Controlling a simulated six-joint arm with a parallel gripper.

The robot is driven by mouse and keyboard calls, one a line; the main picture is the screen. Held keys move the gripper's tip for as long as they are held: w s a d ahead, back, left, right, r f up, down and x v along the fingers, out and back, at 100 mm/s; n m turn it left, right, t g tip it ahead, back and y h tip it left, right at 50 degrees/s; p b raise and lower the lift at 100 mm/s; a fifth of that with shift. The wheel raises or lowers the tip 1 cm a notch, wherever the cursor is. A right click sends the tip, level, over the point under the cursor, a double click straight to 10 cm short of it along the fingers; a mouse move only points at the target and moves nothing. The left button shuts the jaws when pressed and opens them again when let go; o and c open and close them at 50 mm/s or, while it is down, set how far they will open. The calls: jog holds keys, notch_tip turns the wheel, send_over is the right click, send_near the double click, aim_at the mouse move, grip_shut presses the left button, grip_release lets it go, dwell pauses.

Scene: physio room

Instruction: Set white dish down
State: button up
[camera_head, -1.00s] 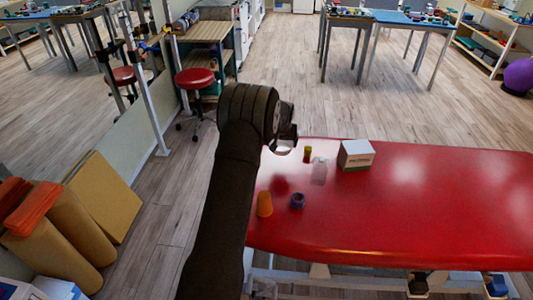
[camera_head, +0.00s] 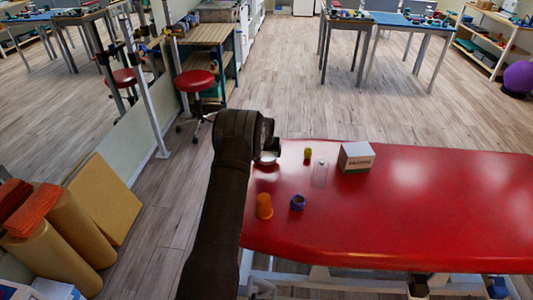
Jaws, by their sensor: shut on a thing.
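My gripper (camera_head: 269,153) is at the far left edge of the red treatment table (camera_head: 420,215), low over its top. A small part of the white dish (camera_head: 267,158) shows under my gripper, which is shut on it. My arm hides most of the dish and the fingers. I cannot tell whether the dish touches the table.
On the table near my gripper stand a small yellow-green item (camera_head: 307,154), a clear bottle (camera_head: 320,174), a white box (camera_head: 356,157), an orange cup (camera_head: 264,206) and a purple ring-shaped item (camera_head: 298,202). The table's right side is clear.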

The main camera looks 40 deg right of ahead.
jog(key=shift+f, duration=0.15)
jog(key=o, duration=0.8)
jog(key=v, duration=1.2)
jog(key=shift+r, duration=0.2)
jog(key=shift+f, duration=0.1)
